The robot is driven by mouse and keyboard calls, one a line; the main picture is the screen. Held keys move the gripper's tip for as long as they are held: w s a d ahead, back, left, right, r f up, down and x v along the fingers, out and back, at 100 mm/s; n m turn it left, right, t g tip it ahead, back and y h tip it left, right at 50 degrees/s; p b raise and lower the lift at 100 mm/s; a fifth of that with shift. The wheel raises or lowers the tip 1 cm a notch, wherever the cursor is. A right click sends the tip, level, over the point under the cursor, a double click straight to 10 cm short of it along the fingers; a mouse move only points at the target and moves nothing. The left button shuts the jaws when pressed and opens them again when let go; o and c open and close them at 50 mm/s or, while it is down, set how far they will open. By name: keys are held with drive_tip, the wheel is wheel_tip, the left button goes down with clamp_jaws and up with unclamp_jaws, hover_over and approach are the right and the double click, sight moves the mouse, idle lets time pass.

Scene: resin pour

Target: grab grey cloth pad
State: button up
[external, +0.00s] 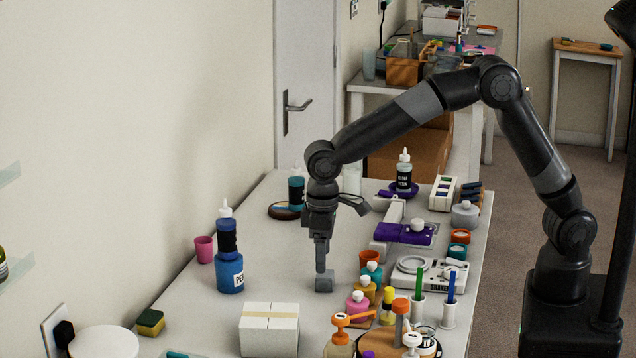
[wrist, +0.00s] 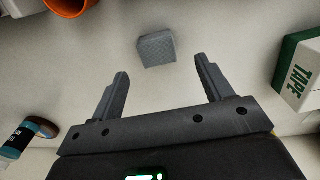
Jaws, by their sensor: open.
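The grey cloth pad (wrist: 156,49) is a small square block lying on the white table. In the wrist view it sits just beyond the fingertips, roughly centred between them. In the external view the pad (external: 324,282) shows directly below my gripper (external: 321,266), near the middle of the table. My gripper points down and is open, with nothing between its fingers (wrist: 162,68) in the wrist view. The external view does not show clearly how much gap there is between the fingertips and the pad.
A white box (external: 269,329) stands in front of the pad, and a blue bottle (external: 229,272) to its left. Orange (external: 369,258) and teal containers, small bottles and a white scale (external: 429,273) crowd the right side.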

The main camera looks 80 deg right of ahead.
sight(325, 274)
drive_tip(key=shift+s+d+f, duration=0.1)
drive_tip(key=shift+f, duration=1.45)
drive_tip(key=shift+s+d+f, duration=0.1)
drive_tip(key=shift+f, duration=1.4)
drive_tip(key=shift+c, duration=0.4)
drive_tip(key=c, duration=1)
drive_tip(key=shift+o, duration=0.2)
drive_tip(key=shift+r, duration=0.15)
